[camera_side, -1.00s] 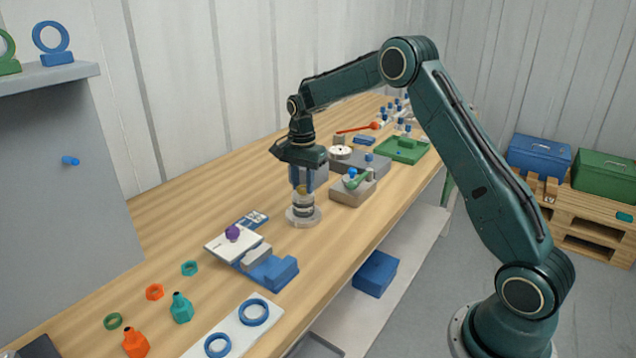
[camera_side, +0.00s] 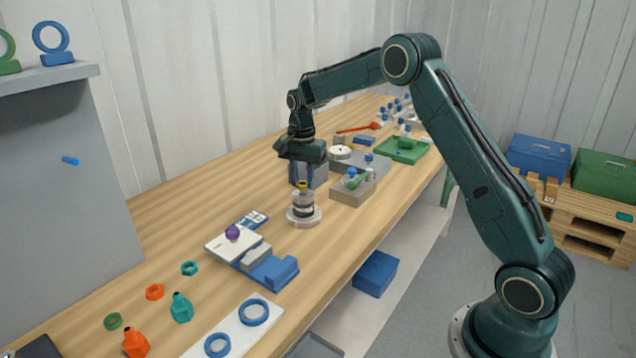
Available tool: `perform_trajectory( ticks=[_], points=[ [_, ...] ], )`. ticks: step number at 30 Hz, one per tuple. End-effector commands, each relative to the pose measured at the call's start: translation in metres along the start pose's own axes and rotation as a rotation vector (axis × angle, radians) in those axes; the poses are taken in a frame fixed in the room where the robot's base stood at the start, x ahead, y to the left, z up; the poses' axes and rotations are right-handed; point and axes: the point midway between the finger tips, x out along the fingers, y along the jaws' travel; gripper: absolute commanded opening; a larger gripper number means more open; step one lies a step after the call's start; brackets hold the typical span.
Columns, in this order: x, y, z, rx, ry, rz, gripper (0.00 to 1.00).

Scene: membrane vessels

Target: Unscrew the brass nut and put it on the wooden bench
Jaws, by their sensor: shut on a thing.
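The brass nut (camera_side: 302,187) is a small yellow piece at the top of the membrane vessel. My gripper (camera_side: 302,184) points down over the vessel and is shut on the nut, with a blue-grey finger on each side. The vessel (camera_side: 304,211) is a clear and dark stacked cylinder standing upright on a round pale base. The nut sits right above the vessel's top; I cannot tell whether they still touch. The wooden bench (camera_side: 190,219) runs from the front left to the back right under everything.
A blue and white fixture with a purple knob (camera_side: 232,232) lies in front of the vessel. Nuts and small bottles (camera_side: 181,308) are at front left. Bare wood lies left of the vessel.

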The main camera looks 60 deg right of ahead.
Motion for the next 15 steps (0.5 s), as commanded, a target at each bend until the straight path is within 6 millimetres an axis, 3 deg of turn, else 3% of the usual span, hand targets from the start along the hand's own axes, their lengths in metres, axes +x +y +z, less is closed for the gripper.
perform_trajectory(
  ticks=[15],
  points=[
    [-0.020, 0.000, 0.000, 0.000, 0.000, 0.000, 0.00]
  ],
)
